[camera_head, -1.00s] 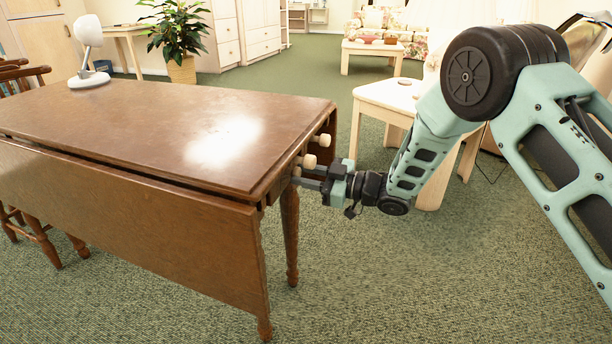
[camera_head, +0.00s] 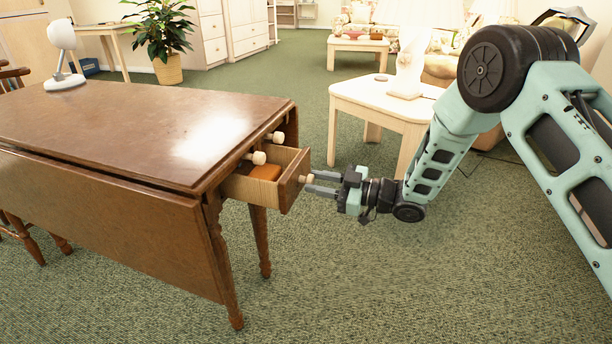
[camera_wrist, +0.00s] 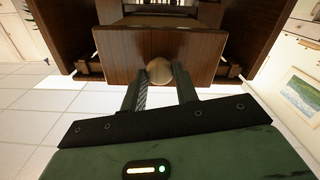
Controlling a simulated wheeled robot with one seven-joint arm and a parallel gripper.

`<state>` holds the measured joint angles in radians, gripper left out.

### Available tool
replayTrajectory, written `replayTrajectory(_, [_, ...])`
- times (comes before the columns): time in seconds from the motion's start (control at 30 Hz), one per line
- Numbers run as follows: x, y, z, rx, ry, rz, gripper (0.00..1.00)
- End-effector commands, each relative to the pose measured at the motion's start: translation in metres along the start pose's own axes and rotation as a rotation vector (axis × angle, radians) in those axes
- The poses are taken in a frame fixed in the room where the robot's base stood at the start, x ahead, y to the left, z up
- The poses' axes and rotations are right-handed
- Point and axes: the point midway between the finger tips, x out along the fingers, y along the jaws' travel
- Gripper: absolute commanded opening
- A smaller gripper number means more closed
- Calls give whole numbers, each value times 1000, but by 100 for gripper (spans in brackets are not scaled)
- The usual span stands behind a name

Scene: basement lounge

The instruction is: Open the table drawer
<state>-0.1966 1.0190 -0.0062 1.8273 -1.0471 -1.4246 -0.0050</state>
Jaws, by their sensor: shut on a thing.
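The brown wooden table (camera_head: 130,118) stands at the left of the head view. Its drawer (camera_head: 291,186) sticks out from the right end, with part of its inside showing. An orange-brown thing (camera_head: 265,172) lies in it. My gripper (camera_head: 313,183) is shut on the drawer's pale round knob (camera_head: 307,178). In the wrist view, the fingers of my gripper (camera_wrist: 160,78) sit on either side of the knob (camera_wrist: 159,69), in front of the drawer face (camera_wrist: 205,50). The back of the drawer is hidden under the tabletop.
A light wooden side table (camera_head: 385,98) stands behind my arm. A white lamp (camera_head: 64,55) is on the tabletop. The carpet in front is clear.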

Motion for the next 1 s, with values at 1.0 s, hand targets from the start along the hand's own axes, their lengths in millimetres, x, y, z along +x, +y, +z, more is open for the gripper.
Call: replayTrajectory(1.0, [-144, 0, 0, 1, 0, 0, 0])
